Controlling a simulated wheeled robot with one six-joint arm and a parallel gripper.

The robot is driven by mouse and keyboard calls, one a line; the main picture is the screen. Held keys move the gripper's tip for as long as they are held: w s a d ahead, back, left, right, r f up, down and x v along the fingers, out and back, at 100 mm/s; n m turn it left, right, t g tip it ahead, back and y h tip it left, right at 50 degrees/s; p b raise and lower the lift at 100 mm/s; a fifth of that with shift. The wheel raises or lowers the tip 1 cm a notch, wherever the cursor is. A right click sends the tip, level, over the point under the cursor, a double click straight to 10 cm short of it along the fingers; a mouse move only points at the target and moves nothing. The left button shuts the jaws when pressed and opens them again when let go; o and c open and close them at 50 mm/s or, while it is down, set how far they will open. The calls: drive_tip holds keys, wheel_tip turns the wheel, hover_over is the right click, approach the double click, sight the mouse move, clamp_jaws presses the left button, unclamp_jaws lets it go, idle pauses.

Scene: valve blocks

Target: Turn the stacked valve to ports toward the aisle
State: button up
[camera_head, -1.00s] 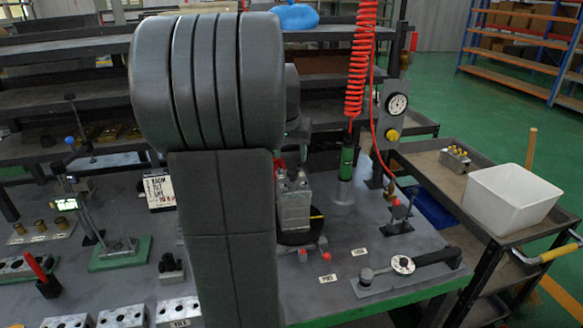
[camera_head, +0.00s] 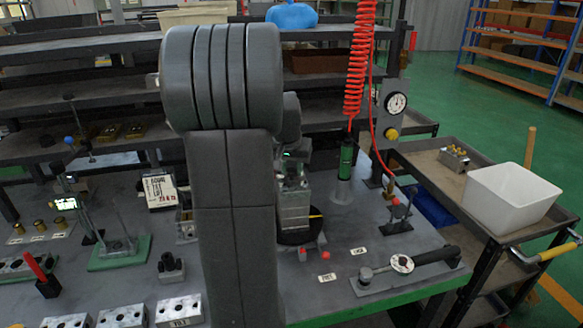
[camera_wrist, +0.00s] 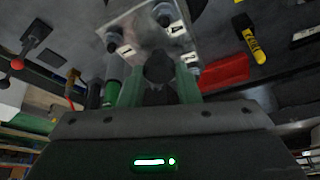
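The stacked valve is a grey metal block (camera_head: 294,212) standing upright on a dark round base (camera_head: 298,237), just right of my arm in the head view. In the wrist view the valve's numbered face (camera_wrist: 150,38) fills the top, with labels 1, 4 and 2 beside dark round fittings. My gripper (camera_wrist: 158,72) has two green fingers, clearly apart, pointing at the block with a dark round part between them. In the head view my gripper (camera_head: 292,178) is at the block's top. Whether the fingers press on anything cannot be told. My arm hides the area left of the valve.
A lever fixture (camera_head: 403,264) lies to the right, and red-tipped fittings (camera_head: 322,255) stand in front of the valve. A white bin (camera_head: 510,197) sits on a side cart. Green aisle floor is beyond.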

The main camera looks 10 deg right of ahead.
clamp_jaws()
drive_tip(key=shift+m, duration=0.3)
drive_tip(key=m+h+b, duration=0.1)
drive_tip(key=m, duration=0.2)
drive_tip(key=shift+w+a+g, duration=0.1)
drive_tip(key=shift+a+g, duration=0.05)
drive_tip(key=shift+g, duration=0.25)
drive_tip(key=m, duration=0.2)
drive_tip(key=m+g+h+b, duration=0.1)
drive_tip(key=m, duration=0.2)
drive_tip(key=shift+w+g, duration=0.15)
drive_tip(key=shift+g, duration=0.15)
drive_tip(key=m+g, duration=0.1)
drive_tip(key=m, duration=0.3)
drive_tip(key=shift+w+r+g+h, duration=0.1)
drive_tip(key=shift+g+h, duration=0.3)
drive_tip(key=shift+m+g+p, duration=0.6)
drive_tip(key=shift+m+g, duration=0.1)
drive_tip(key=shift+m, duration=1.5)
drive_tip(key=shift+w, duration=0.1)
